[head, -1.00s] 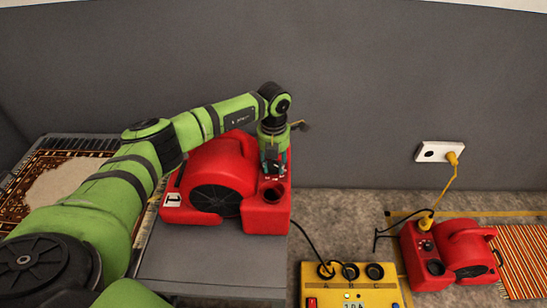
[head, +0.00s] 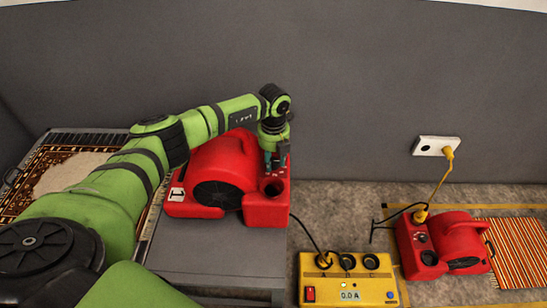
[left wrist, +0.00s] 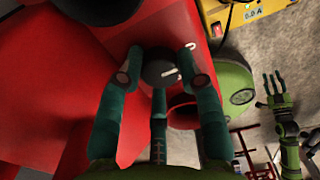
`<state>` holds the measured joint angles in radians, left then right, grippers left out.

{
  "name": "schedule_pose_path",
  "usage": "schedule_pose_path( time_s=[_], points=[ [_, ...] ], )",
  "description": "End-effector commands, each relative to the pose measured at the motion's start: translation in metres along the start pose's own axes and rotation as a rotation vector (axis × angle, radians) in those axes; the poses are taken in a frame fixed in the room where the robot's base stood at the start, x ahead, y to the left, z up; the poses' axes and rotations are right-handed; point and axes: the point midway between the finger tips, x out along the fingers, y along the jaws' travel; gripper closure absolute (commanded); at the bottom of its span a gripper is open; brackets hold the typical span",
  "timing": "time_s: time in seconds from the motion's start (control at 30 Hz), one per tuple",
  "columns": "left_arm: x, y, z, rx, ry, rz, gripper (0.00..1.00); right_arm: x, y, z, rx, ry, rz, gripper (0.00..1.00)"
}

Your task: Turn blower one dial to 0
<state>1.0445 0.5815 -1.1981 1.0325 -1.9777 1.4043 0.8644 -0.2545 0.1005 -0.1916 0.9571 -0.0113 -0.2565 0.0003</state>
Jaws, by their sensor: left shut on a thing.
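Blower one (head: 222,165) is the red blower labelled 1, standing on a grey surface. Its dark round dial (left wrist: 160,70) shows in the left wrist view, with small white marks on the red panel beside it. My left gripper (head: 275,163) points down onto the blower's top panel. In the left wrist view its teal fingers (left wrist: 158,78) are around the dial and shut on it. In the head view the gripper hides the dial. I cannot read the dial's setting. My right gripper (left wrist: 273,84) shows at the right of the left wrist view, fingers apart and empty.
A yellow box (head: 325,268) with sockets, a red switch and a display reading 0.0 A stands on the floor to the right. A second red blower (head: 455,240) is farther right, its yellow plug cord running to a wall outlet (head: 436,146). A rug (head: 50,180) lies left.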

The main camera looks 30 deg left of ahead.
Motion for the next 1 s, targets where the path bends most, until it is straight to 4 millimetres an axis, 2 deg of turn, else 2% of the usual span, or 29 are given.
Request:
schedule_pose_path(
  time_s=[0.37, 0.4, 0.77, 0.87, 1.0],
  points=[
    [0.001, 0.001, 0.000, -0.005, 0.001, 0.001, 0.96, 0.000, 0.000, 0.001, 0.000, 0.000, 0.000, 0.60],
    [0.001, 0.001, 0.000, -0.005, 0.001, 0.001, 0.53, 0.000, 0.000, 0.001, 0.000, 0.000, 0.000, 0.60],
    [-0.002, 0.000, 0.000, -0.004, 0.000, 0.000, 0.53, 0.000, 0.000, -0.001, -0.002, 0.002, 0.000, 0.60],
    [-0.011, 0.000, 0.001, -0.004, -0.001, -0.001, 0.53, 0.000, 0.000, 0.000, -0.002, 0.002, 0.000, 0.60],
    [-0.036, 0.000, 0.001, -0.003, -0.003, -0.002, 0.53, 0.000, 0.000, 0.000, -0.001, 0.001, 0.000, 0.60]
  ],
)
